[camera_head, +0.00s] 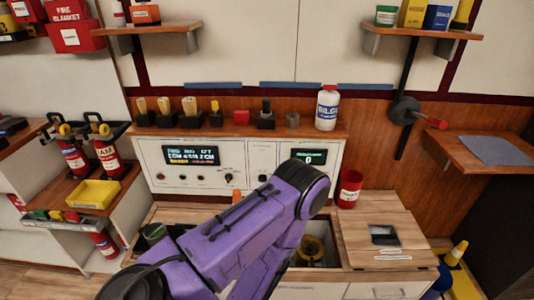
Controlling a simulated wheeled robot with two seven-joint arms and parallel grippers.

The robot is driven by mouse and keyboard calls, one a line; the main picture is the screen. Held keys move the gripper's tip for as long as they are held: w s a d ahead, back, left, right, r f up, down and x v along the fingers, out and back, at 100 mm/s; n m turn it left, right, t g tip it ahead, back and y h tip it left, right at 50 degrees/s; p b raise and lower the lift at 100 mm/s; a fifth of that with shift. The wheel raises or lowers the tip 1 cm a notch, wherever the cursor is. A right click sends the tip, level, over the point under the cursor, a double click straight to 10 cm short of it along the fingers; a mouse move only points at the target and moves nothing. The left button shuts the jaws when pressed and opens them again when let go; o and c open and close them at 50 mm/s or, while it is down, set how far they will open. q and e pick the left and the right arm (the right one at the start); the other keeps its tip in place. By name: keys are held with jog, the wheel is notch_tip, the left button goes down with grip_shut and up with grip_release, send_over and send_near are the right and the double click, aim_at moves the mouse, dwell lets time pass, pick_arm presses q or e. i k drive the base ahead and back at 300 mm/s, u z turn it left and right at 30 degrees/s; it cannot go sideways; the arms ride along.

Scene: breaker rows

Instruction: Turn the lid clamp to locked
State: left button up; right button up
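I cannot pick out the lid clamp with certainty. A wooden lid (386,215) lies closed on the right part of the bench, with a dark recess (384,235) and a white label strip (388,258) near its front. Left of it is an open bay with a round brass-coloured part (309,249) inside, partly hidden by my arm. My purple arm comes in from the lower left, bends in front of the panel and runs back down over the bench. Neither gripper shows in the view.
A red can (349,188) stands at the bench's back, beside the lid. A white control panel (200,168) is behind my arm. On the right wall is a black hub (404,111) with a red-handled lever (432,121). A yellow bin (95,193) stands left.

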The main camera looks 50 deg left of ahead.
aim_at(312, 265)
jog(key=u, duration=1)
jog(key=i, duration=0.5)
jog(key=u, duration=0.05)
jog(key=k, duration=0.5)
jog(key=z, duration=2.8)
jog(key=k, duration=1.6)
jog(key=u, duration=1.8)
jog(key=i, duration=0.5)
